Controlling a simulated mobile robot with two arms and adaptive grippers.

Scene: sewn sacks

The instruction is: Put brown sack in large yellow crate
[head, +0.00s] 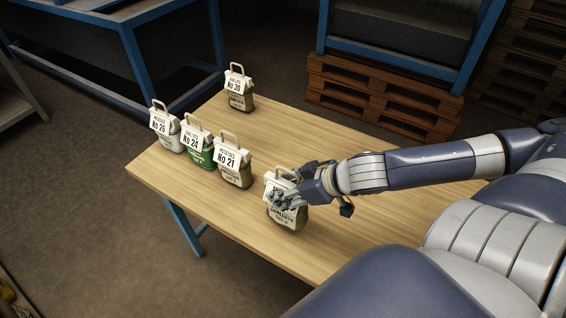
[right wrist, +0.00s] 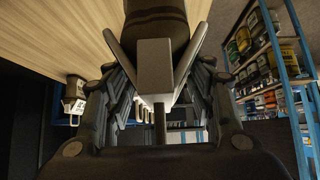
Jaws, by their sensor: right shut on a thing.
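My right gripper (head: 287,194) is shut on the top of a brown sack (head: 290,218) with a white label, at the table's near side. In the right wrist view the gripper's fingers (right wrist: 157,105) close around the sack's pale top, with its brown body (right wrist: 155,12) beyond. The sack looks upright; I cannot tell whether it touches the table. The large yellow crate and my left gripper are not in view.
Wooden pallets (head: 385,98) and blue-framed racks stand behind. The table's middle is clear.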

